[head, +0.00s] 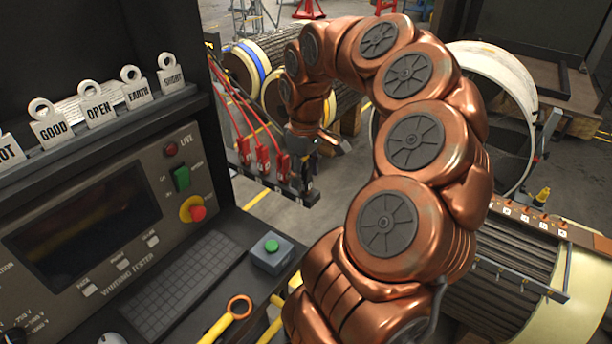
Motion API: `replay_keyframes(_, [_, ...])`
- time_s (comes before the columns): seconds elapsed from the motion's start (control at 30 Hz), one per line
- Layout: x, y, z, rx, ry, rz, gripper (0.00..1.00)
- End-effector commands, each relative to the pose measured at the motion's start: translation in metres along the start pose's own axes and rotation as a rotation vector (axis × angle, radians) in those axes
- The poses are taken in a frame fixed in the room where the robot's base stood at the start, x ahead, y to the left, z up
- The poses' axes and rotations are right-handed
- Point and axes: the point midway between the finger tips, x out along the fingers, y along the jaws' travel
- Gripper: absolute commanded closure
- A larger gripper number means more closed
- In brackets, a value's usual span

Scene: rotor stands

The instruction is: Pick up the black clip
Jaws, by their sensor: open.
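The black clip (307,174) stands upright at the right end of a dark rail (262,180), beside several red clips (263,157) with red leads. My copper-coloured arm arches over from the lower right, and its end points down at the rail. My gripper (318,149) is open, just above and around the top of the black clip. The gripper is small and dark here, and partly hides the clip's upper end. I cannot tell whether a finger touches the clip.
A tester console (90,215) with labelled tags on its ledge fills the left. A grey box with a green button (271,254) sits at its front. A slotted rotor (500,265) lies at the right, and a pale ring (505,75) stands behind my arm.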

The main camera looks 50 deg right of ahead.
Motion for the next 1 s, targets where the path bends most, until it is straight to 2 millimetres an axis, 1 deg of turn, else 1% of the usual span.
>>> replay_keyframes(0.1, [0.0053,0.0000,0.0008,0.001,-0.001,0.000,0.43])
replay_keyframes(0.3, [0.0057,0.0002,0.0003,0.001,0.001,0.001,0.43])
replay_keyframes(0.83, [0.0054,0.0001,0.0001,0.001,0.001,0.001,0.98])
replay_keyframes(0.87, [0.0054,0.0000,0.0001,0.001,0.001,0.001,1.00])
replay_keyframes(1.0, [0.0053,0.0000,0.0001,0.001,0.001,0.001,1.00])
